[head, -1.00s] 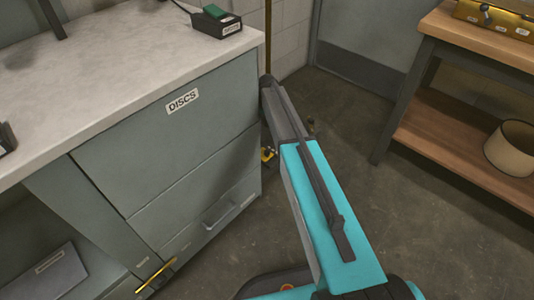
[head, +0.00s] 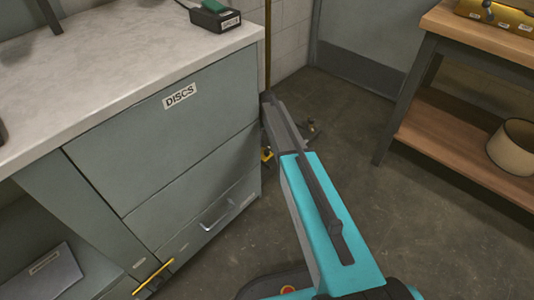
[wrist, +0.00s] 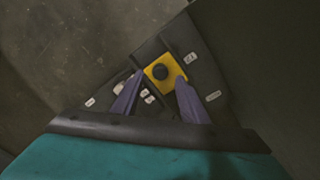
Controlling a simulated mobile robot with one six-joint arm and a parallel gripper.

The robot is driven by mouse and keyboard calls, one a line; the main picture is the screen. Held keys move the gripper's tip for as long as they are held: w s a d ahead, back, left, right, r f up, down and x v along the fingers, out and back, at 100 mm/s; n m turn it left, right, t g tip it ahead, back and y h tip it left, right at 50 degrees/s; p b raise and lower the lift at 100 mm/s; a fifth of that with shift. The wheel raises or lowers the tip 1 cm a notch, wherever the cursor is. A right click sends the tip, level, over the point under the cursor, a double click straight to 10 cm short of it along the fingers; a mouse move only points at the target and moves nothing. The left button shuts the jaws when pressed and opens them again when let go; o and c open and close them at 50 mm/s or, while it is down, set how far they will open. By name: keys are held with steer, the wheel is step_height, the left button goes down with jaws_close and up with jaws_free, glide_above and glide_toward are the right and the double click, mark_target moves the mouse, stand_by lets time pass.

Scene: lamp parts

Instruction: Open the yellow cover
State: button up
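The yellow cover (wrist: 172,83) shows in the wrist view as a small square piece with a dark round centre. It sits on a dark panel (wrist: 207,75) with several white labels. My gripper (wrist: 158,76) is open, its two purple fingers pointing at the cover, one on each side of its lower part. I cannot tell whether they touch it. In the head view, my teal arm hides most of this area; a small yellow bit (head: 267,155) shows beside the arm, low by the cabinet's corner.
A grey cabinet (head: 165,140) marked DISCS stands left of my arm, with a pale worktop (head: 110,60) and a yellow bar (head: 153,277) low on its front. A wooden shelf unit (head: 450,125) holding a beige cylinder (head: 514,147) stands right. The floor (head: 400,210) between is clear.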

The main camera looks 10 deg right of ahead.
mark_target(267, 151)
steer(key=shift+f+b, duration=0.75)
steer(key=shift+f, duration=2.05)
steer(key=shift+c, duration=0.2)
jaws_close()
